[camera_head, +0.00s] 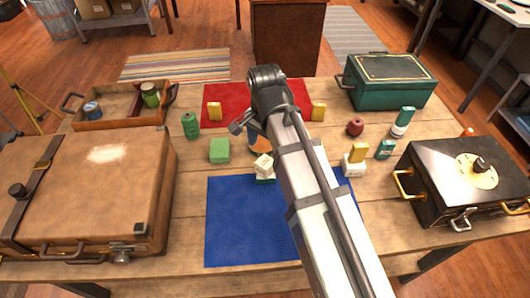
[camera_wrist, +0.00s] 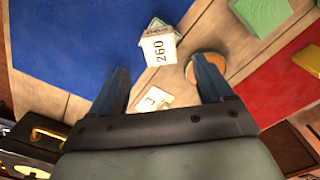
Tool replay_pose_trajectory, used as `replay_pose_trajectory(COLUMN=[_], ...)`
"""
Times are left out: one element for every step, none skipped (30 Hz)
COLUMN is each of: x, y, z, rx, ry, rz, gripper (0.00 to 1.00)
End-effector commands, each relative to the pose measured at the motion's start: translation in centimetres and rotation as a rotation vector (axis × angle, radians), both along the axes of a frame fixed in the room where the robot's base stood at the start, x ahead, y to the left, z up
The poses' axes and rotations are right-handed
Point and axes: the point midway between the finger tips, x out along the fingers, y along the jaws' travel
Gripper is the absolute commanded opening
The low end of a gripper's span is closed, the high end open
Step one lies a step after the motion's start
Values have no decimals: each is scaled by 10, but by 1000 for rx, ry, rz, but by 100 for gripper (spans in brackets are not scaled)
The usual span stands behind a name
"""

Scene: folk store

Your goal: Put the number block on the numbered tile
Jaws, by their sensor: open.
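A small white block (camera_wrist: 160,48) printed "260" shows in the wrist view, just beyond and between my fingertips. In the head view the white block (camera_head: 264,163) is at the far edge of the blue mat, with something green right below it. A pale piece (camera_wrist: 153,98) marked with what looks like a "3" lies between my fingers in the wrist view. My gripper (camera_wrist: 158,70) is open and empty above the table, apart from the block.
A blue mat (camera_head: 235,225) and a red mat (camera_head: 225,92) lie on the table. A brown case (camera_head: 85,205), black box (camera_head: 440,185), green box (camera_head: 390,85) and wooden tray (camera_head: 118,122) line the sides.

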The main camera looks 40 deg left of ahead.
Motion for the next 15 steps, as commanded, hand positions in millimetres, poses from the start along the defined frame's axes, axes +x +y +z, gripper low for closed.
replay_pose_trajectory(x=[1, 0, 0, 0, 0, 0, 0, 0, 0, 0, 0, 0, 0, 0, 0], y=[1, 1, 1, 1, 1, 1, 1, 0, 0, 0, 0, 0, 0, 0, 0], z=[8, 12, 16, 20, 23, 27, 29, 31, 33, 35, 36, 38, 38, 39, 40], rx=[1, 1, 1, 1, 1, 1, 0, 0, 0, 0, 0, 0, 0, 0, 0], ry=[-1, -1, -1, -1, -1, 0, 0, 0, 0, 0, 0, 0, 0, 0, 0], rz=[0, 0, 0, 0, 0, 0, 0, 0, 0, 0, 0, 0, 0, 0, 0], gripper=[79, 79, 79, 79, 79, 79, 79, 79, 79, 79, 79, 79, 79, 79, 79])
